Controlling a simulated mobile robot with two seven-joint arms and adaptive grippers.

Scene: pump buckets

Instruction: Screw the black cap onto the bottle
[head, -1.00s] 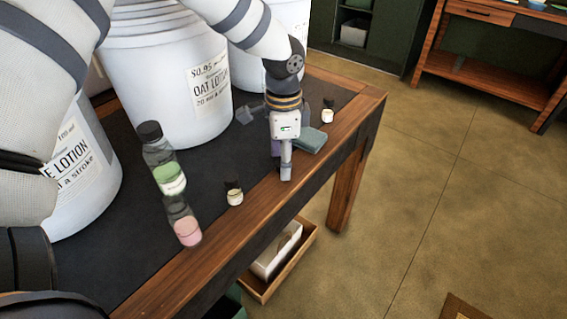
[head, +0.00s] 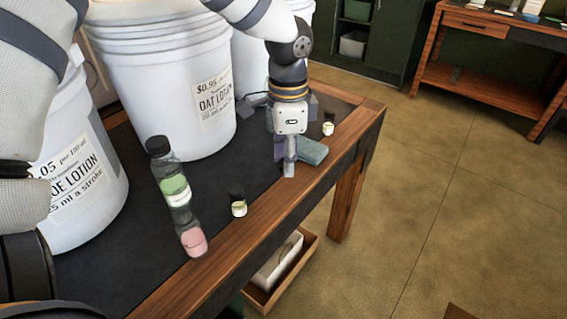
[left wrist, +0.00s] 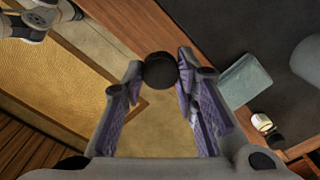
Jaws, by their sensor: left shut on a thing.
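My left gripper (head: 289,170) points down over the front part of the bench, to the right of the bottles. In the left wrist view its purple-padded fingers are shut on a round black cap (left wrist: 160,70). The cap is hidden in the head view. A clear bottle with green contents and a dark top (head: 174,186) stands at the left on the dark mat. A clear bottle with pink contents (head: 193,240) stands in front of it, overlapping it in view. I cannot tell whether the pink one has a cap. My right gripper is not in view.
Large white lotion buckets (head: 165,85) stand behind the bottles. A small dark-topped jar (head: 238,207) sits between bottles and gripper; another jar (head: 328,128) sits farther right. A teal folded cloth (head: 312,151) lies beside the gripper. The wooden bench edge (head: 215,245) runs along the front.

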